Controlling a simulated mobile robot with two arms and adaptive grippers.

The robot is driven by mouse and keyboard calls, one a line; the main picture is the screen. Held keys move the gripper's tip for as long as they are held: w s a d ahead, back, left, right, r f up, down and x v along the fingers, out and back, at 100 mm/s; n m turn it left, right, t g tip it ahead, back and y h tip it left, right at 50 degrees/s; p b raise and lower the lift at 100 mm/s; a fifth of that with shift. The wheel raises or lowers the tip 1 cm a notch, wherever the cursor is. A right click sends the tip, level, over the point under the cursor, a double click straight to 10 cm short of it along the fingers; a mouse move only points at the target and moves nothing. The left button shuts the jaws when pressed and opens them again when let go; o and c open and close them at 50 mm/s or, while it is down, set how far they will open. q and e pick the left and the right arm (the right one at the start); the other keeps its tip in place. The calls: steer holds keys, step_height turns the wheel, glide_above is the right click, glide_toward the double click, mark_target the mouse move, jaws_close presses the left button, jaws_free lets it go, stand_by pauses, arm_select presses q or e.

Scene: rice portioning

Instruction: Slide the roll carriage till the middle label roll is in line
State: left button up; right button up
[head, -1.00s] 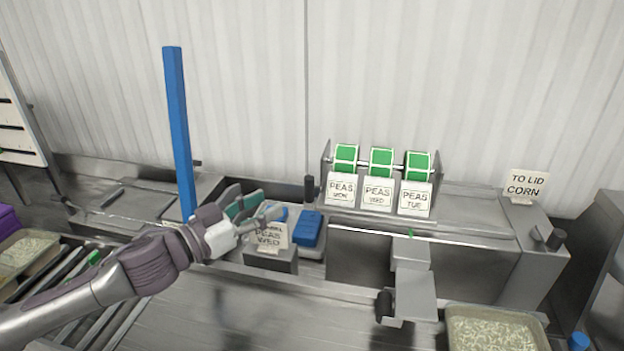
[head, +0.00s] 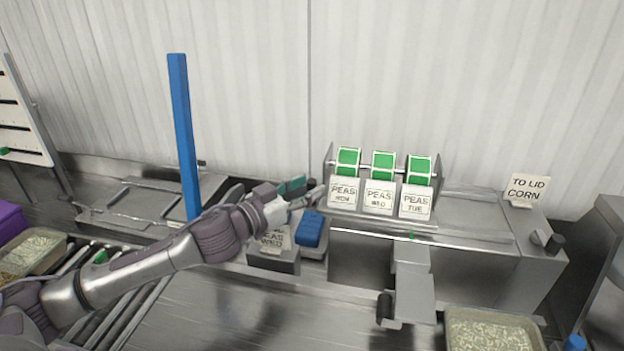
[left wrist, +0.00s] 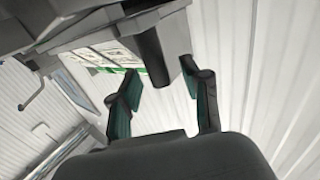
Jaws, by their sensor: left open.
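The roll carriage (head: 327,180) stands on a rail at the back wall and bears three green label rolls with cards in front. The middle label roll (head: 383,164) has a card reading PEAS WED; the left card reads PEAS MON, the right one PEAS TUE. My left gripper (head: 307,191) is open at the carriage's left end. In the left wrist view, a dark upright handle (left wrist: 147,58) stands just beyond the open fingertips (left wrist: 163,84), not gripped. In the head view the gripper hides the handle. My right gripper is out of view.
A blue block (head: 309,229) and a PEAS WED card stand below my gripper. A blue post (head: 184,135) rises at left. The rail (head: 475,212) is clear to the carriage's right.

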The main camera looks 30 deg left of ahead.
arm_select(q)
steer(key=shift+x, duration=0.9)
jaws_close()
steer(key=shift+d, duration=0.1)
